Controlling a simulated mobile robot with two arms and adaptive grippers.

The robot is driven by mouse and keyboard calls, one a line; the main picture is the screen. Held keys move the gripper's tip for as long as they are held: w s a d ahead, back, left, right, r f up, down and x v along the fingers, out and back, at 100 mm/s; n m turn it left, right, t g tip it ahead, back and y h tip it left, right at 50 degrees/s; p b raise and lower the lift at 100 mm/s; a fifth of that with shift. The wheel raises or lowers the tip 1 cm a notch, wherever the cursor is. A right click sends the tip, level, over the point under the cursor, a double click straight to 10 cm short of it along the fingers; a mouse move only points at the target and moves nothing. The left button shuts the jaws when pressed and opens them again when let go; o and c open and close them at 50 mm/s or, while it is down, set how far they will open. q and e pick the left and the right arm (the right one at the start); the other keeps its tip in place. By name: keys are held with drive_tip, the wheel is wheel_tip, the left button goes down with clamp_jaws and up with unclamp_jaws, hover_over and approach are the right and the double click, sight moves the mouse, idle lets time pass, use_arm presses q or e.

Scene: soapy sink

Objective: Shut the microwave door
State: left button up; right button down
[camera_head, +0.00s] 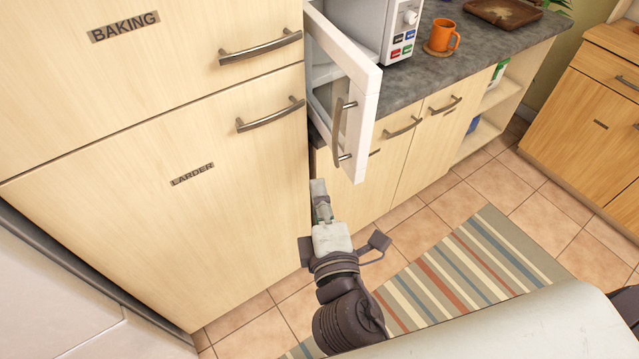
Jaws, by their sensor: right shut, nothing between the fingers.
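The white microwave (355,22) stands on the grey counter at the top of the view, with a dial and coloured buttons on its front panel. Its door (368,95) stands wide open and juts out past the counter's front edge, beside the tall cupboard. The door has a white frame and a curved metal handle (338,132) on the face turned towards the left. My right gripper (318,188) is shut and empty, below the door's lower edge in the picture and apart from the handle. My left gripper is not in view.
A tall wooden cupboard (130,200) labelled BAKING and LARDER fills the left, close to my right gripper. An orange mug (442,36) and a brown tray (503,12) stand on the counter (440,75). A striped rug (480,262) lies on the tiled floor.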

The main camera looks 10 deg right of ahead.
drive_tip(key=w+d+p, duration=0.4)
drive_tip(key=w, duration=0.5)
drive_tip(key=shift+d+p, duration=0.25)
drive_tip(key=shift+p, duration=0.1)
drive_tip(key=shift+w, duration=0.1)
